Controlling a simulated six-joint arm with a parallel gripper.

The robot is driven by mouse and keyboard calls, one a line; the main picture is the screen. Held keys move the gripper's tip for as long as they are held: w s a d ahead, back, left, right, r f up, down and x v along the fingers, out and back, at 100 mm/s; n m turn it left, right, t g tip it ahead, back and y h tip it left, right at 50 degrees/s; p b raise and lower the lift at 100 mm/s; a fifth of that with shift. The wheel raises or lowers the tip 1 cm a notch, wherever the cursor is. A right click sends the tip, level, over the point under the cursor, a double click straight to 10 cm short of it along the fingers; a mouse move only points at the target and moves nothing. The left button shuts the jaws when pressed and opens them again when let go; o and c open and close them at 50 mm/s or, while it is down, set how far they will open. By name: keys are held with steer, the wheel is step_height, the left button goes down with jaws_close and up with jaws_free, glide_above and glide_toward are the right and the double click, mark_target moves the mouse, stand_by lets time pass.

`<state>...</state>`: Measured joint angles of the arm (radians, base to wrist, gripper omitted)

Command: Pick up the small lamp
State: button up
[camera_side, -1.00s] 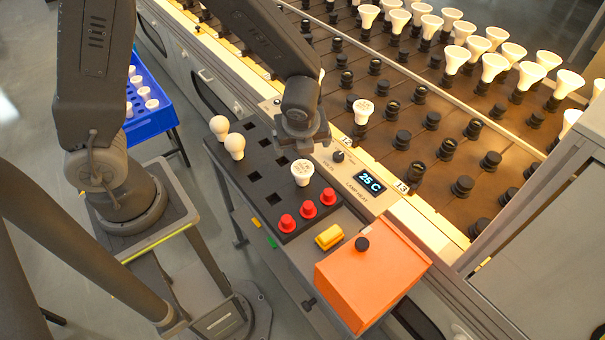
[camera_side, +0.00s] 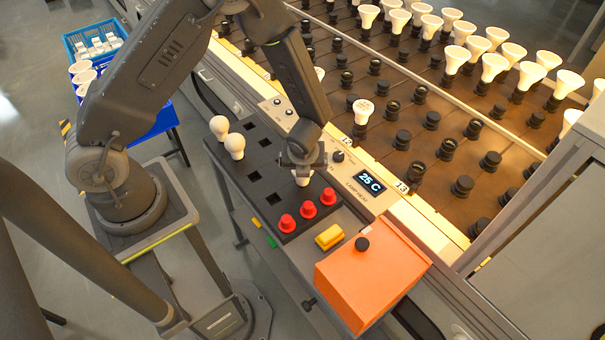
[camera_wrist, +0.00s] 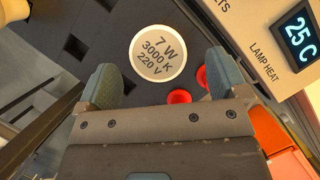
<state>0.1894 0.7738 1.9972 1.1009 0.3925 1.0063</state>
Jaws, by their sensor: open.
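A white lamp with a round flat face marked 7 W, 3000 K, 220 V (camera_wrist: 158,53) stands in the black tray (camera_wrist: 60,58). In the side view the lamp (camera_side: 302,181) is mostly hidden under my gripper (camera_side: 303,163). My gripper is open and pointed down over it. In the wrist view the lamp lies between and slightly beyond the two fingertips of my gripper (camera_wrist: 163,78), with space on both sides. Two round white bulbs (camera_side: 234,146) (camera_side: 219,127) stand at the tray's far left end.
Red caps (camera_side: 308,210) sit in the tray's front right part. A panel (camera_side: 365,183) reads 25 C. Behind is a rack of sockets, some holding white lamps (camera_side: 493,67).

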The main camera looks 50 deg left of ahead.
steer(key=x, duration=0.3)
steer(key=shift+a+f, duration=0.2)
steer(key=shift+a, duration=0.05)
steer(key=c, duration=1)
